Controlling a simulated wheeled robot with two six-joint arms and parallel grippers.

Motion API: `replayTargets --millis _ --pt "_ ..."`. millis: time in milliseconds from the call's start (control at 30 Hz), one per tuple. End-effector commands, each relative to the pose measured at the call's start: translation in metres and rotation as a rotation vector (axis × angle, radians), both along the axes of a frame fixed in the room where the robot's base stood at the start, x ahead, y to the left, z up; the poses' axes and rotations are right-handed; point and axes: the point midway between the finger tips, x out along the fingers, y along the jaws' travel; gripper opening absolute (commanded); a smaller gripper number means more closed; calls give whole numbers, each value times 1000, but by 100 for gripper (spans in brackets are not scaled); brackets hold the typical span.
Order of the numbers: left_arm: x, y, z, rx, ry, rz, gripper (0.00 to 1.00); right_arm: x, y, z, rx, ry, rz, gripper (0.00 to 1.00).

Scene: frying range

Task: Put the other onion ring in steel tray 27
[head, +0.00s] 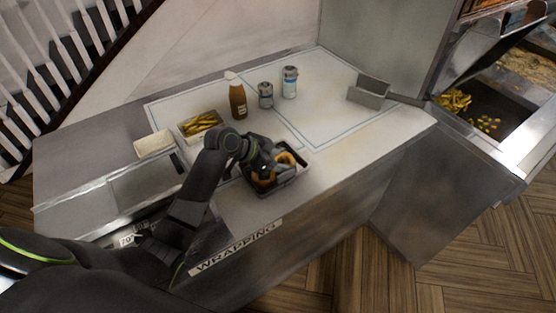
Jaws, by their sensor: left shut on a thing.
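A dark steel tray (294,181) sits near the front edge of the counter; no number can be read on it. Two golden onion rings show in it: one (287,158) at its right back side and one (264,181) at its front left, partly hidden by my gripper. My left gripper (266,170) reaches down into the tray and is shut on the front-left onion ring. The fingertips are dark and small, so the exact grip is hard to see. My right gripper is not in view.
A tray of fries (200,122) stands left of a brown sauce bottle (238,100). The counter right of the tray is clear.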

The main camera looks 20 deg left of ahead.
Motion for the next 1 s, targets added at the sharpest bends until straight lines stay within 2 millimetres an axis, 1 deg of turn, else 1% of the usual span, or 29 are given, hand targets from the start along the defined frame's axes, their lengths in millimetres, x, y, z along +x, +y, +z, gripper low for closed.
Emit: replayTargets --millis 67,100,133,167,400,567,733,1000 --pt "0 0 -4 -1 1 1 42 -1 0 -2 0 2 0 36" --pt "0 0 -3 0 0 0 58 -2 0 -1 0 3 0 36" --pt "0 0 -2 0 0 0 62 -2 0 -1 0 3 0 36" --pt "0 0 -2 0 0 0 64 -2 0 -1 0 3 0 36" --pt "0 0 -2 0 0 0 64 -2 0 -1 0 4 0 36" --pt "-3 4 4 1 -1 0 64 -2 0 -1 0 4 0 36" --pt "-16 18 20 4 -3 -1 64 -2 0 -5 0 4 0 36" --pt "-43 47 57 5 -3 0 64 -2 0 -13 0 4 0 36"
